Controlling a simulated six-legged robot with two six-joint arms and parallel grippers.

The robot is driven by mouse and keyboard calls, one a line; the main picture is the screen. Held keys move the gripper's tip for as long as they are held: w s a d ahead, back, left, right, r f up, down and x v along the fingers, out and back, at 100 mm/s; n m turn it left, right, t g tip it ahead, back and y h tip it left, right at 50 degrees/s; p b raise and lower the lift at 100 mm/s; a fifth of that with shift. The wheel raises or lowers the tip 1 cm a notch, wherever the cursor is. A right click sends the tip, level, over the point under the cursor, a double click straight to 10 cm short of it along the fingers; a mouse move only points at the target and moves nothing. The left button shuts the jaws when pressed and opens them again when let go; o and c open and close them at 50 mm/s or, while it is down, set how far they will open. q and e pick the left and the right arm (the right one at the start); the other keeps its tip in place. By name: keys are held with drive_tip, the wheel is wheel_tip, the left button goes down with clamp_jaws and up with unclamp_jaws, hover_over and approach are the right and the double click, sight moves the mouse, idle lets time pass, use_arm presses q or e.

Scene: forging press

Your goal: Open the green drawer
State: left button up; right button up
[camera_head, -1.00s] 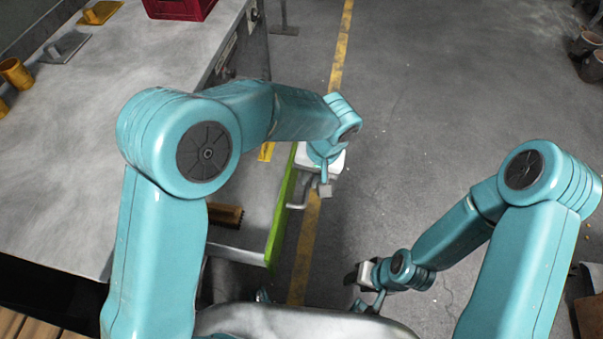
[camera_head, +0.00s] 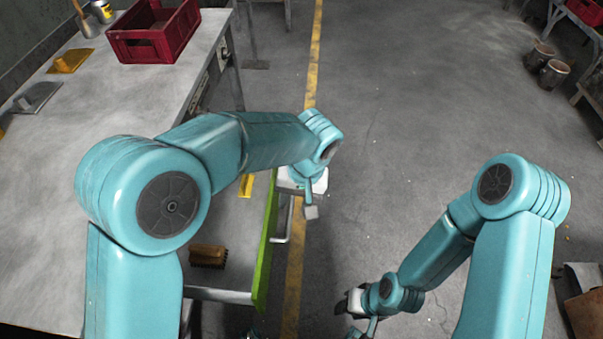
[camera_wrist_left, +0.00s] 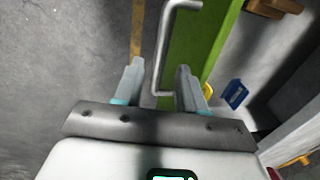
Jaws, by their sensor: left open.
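The green drawer (camera_head: 265,252) stands pulled out from the workbench's right side, with part of its inside showing. Its metal bar handle (camera_head: 286,222) is on the outer face. In the left wrist view the handle (camera_wrist_left: 163,50) runs between the two fingers of my left gripper (camera_wrist_left: 158,82), beside the green front (camera_wrist_left: 205,35). My left gripper (camera_head: 311,208) is open; whether a finger touches the handle I cannot tell. My right gripper (camera_head: 354,302) is low over the floor, away from the drawer, its jaws too small to judge.
A brown brush (camera_head: 208,256) lies in the drawer, and a blue item (camera_wrist_left: 235,93) shows in the left wrist view. A red crate (camera_head: 152,40) stands on the workbench (camera_head: 60,210). The floor (camera_head: 420,150) right of the drawer is clear; pots (camera_head: 553,73) stand far right.

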use_arm(q)
wheel_tip(320, 180, up, 12)
drive_tip(key=d+p, duration=0.1)
drive_tip(key=d, duration=0.1)
drive_tip(key=shift+d+p, duration=0.15)
drive_tip(key=shift+p, duration=0.25)
use_arm(e)
wheel_tip(320, 180, up, 2)
drive_tip(key=shift+r, duration=0.1)
use_arm(q)
drive_tip(key=shift+s, duration=0.15)
